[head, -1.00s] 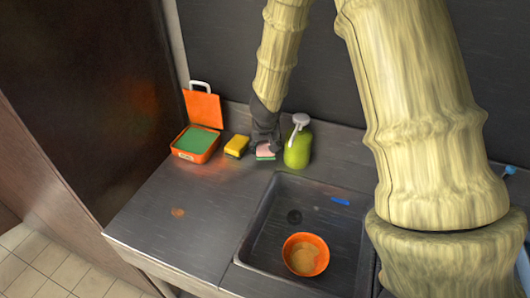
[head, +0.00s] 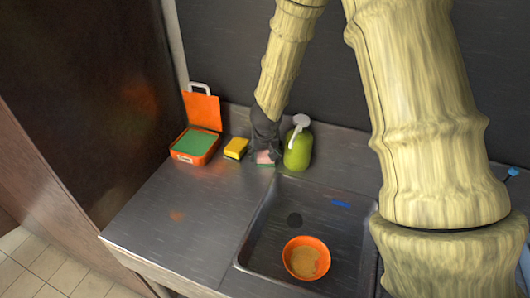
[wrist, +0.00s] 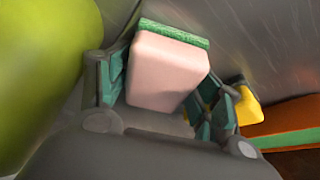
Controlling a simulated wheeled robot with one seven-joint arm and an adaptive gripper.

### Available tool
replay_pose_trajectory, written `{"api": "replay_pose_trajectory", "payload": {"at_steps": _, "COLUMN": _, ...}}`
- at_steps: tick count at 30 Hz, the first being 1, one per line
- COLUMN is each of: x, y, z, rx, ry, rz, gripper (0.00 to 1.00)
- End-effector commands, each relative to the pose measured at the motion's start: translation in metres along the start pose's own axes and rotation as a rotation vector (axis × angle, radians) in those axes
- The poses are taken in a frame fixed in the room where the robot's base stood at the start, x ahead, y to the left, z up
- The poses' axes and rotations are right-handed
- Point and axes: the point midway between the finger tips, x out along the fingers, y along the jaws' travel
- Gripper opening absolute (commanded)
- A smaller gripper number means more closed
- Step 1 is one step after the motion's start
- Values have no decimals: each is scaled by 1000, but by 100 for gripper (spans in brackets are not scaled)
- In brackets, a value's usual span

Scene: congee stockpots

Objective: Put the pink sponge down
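The pink sponge (head: 264,157), with a green scouring layer, is at the back of the steel counter, left of the green pump bottle (head: 298,150). My gripper (head: 265,146) points down over it and hides part of it. In the wrist view the sponge (wrist: 168,72) sits between the two teal-padded fingers (wrist: 165,95), which appear to close on its sides. The green layer faces away from my palm, toward the counter. The sponge looks at or very near counter height; contact underneath is hidden.
A yellow sponge (head: 236,148) lies just left of my gripper, beside an open orange box (head: 197,154) with a green inside. The sink (head: 262,232) in front holds an orange bowl (head: 306,258) and a blue item (head: 341,204). The front left counter (head: 170,225) is mostly clear.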

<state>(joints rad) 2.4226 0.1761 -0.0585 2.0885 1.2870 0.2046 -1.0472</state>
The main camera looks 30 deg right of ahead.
Motion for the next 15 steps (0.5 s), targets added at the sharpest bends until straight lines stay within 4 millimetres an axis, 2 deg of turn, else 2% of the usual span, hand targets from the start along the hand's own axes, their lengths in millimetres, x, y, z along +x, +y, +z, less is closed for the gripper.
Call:
{"api": "replay_pose_trajectory", "payload": {"at_steps": 8, "x": -10, "y": 0, "z": -2, "rx": 0, "ry": 1, "rz": 1, "gripper": 65}}
{"api": "replay_pose_trajectory", "payload": {"at_steps": 15, "x": -43, "y": 0, "z": -3, "rx": -1, "ry": 1, "rz": 2, "gripper": 65}}
